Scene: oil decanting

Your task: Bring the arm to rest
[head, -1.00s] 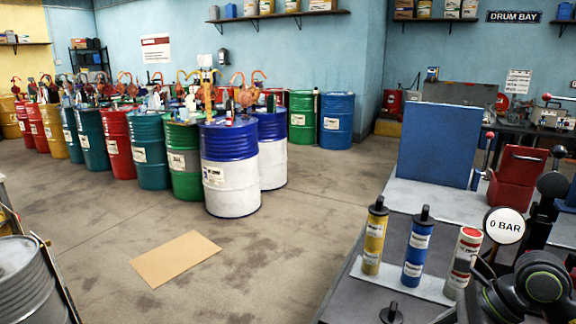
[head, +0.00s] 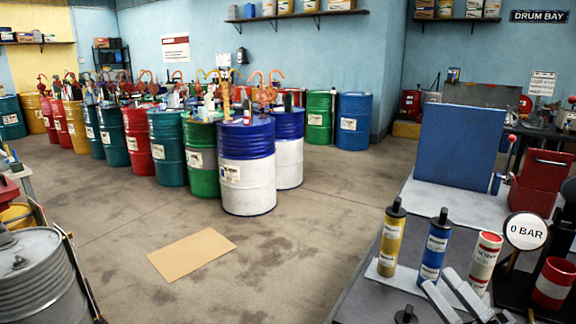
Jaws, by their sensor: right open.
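My right gripper (head: 439,279) shows at the bottom right in the head view. Its two grey fingers stand apart, with nothing seen between them. The fingertips overlap the foot of the blue cartridge (head: 434,246) and the white strip in the picture; I cannot tell if they touch. A yellow cartridge (head: 391,240) stands left of the blue one, and a red and white cartridge (head: 484,262) stands right of the fingers. Most of my right arm is out of the frame. My left gripper is not in view.
A grey bench (head: 372,287) carries the cartridges, a 0 BAR gauge (head: 526,231), a red and white can (head: 553,283) and a blue panel (head: 459,147). Coloured drums stand behind. A grey drum (head: 40,285) is at lower left. Open floor with a cardboard sheet (head: 191,254) lies between.

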